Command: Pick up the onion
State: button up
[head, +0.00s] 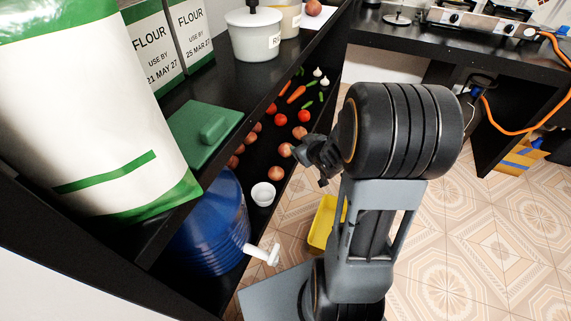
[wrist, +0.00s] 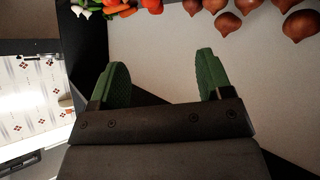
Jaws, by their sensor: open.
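Several brown-red onions lie on the lower shelf in the head view, among them a near onion (head: 275,173) and another (head: 285,150) beside my gripper. In the wrist view, a group of onions (wrist: 227,22) sits along the top right, beyond the fingertips. My gripper (wrist: 164,70) is open, with two green finger pads and nothing between them. In the head view my gripper (head: 322,160) is dark and small at the shelf's open edge, right of the onions. Its fingers are hard to make out there.
Tomatoes (head: 280,120), carrots (head: 296,93) and garlic (head: 317,72) lie farther back on the lower shelf. The upper shelf (head: 230,88) overhangs at left. A yellow bin (head: 322,222) stands on the floor.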

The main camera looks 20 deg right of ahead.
jog(key=t+y+b, duration=0.1)
jog(key=y+b, duration=0.1)
jog(key=b, duration=0.1)
send_near(288, 150)
jog(key=v, duration=0.2)
jog(key=shift+n+t, duration=0.3)
jog(key=shift+n, duration=0.1)
jog(key=b+x, duration=0.2)
jog(key=x, duration=0.6)
jog(key=shift+w+f, duration=0.2)
jog(key=shift+w, duration=0.05)
jog(key=b+x, duration=0.1)
jog(key=x, duration=0.1)
jog(key=b+x, duration=0.1)
jog(key=x, duration=0.1)
jog(key=shift+s+f, duration=0.15)
jog(key=shift+f, duration=0.1)
jog(key=shift+w+a+f, duration=0.1)
jog(key=shift+w+f, duration=0.05)
jog(key=shift+w, duration=0.45)
jog(key=c, duration=0.7)
